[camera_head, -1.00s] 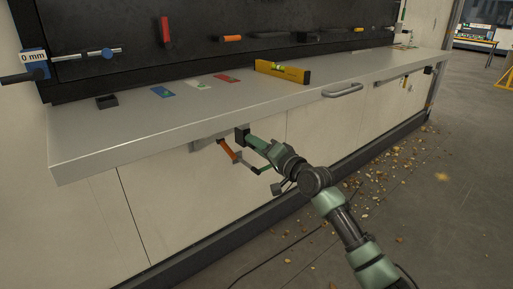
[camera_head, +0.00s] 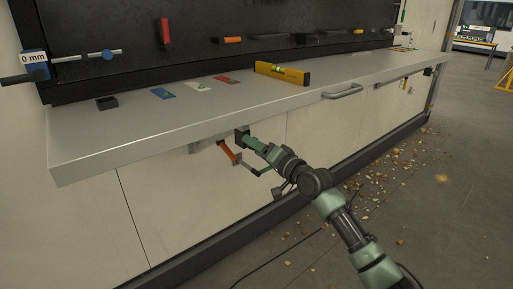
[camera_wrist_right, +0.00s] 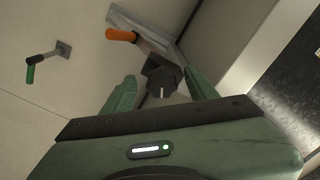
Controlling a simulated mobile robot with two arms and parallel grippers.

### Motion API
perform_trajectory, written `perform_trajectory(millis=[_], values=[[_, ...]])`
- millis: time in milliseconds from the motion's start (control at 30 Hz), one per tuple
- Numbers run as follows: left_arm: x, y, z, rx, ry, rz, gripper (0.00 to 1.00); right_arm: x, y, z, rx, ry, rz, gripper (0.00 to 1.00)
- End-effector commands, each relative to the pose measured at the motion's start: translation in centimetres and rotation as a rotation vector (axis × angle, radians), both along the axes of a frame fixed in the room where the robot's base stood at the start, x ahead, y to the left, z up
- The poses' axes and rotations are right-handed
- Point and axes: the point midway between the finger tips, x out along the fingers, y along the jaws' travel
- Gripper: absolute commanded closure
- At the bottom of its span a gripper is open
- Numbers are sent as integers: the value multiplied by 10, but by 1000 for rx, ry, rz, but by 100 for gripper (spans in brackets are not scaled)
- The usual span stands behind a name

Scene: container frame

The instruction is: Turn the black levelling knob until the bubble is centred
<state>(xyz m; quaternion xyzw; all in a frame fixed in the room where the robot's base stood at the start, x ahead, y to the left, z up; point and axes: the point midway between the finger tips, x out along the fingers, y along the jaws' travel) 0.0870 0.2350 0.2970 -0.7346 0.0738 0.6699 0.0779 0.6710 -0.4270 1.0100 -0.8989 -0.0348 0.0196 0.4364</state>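The black levelling knob (camera_head: 241,134) sits under the front edge of the grey shelf. In the right wrist view the knob (camera_wrist_right: 162,82) has a short white mark and lies between my right gripper's green fingers (camera_wrist_right: 158,92). The fingers are apart, with a visible gap to the knob on the left side; contact on the right side I cannot tell. In the head view my right gripper (camera_head: 251,143) reaches the knob from the lower right. A yellow spirit level (camera_head: 283,73) lies on the shelf; its vial shows green, but the bubble is too small to read. My left gripper is out of view.
Beside the knob hang an orange-handled lever (camera_head: 227,151) and a green-handled lever (camera_head: 262,171), both close to my gripper. The grey shelf (camera_head: 150,131) overhangs them. A bar handle (camera_head: 343,92) is on its front edge to the right. Debris (camera_head: 385,175) litters the floor.

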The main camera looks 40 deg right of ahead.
Motion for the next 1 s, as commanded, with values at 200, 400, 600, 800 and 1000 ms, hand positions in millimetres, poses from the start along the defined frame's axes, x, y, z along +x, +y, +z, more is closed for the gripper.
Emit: perform_trajectory(millis=[200, 400, 600, 800, 1000], values=[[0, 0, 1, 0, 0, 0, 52, -1, -1, 2, -1, -3, -1, 42], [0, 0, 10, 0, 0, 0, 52, -24, -2, 2, -2, 1, -1, 42], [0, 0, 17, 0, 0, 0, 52, -57, -4, 1, -2, 1, 0, 42], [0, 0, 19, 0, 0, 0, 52, -75, -6, 1, -1, 1, -1, 42], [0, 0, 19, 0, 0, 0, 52, -78, -7, 1, -1, -2, -1, 42]])
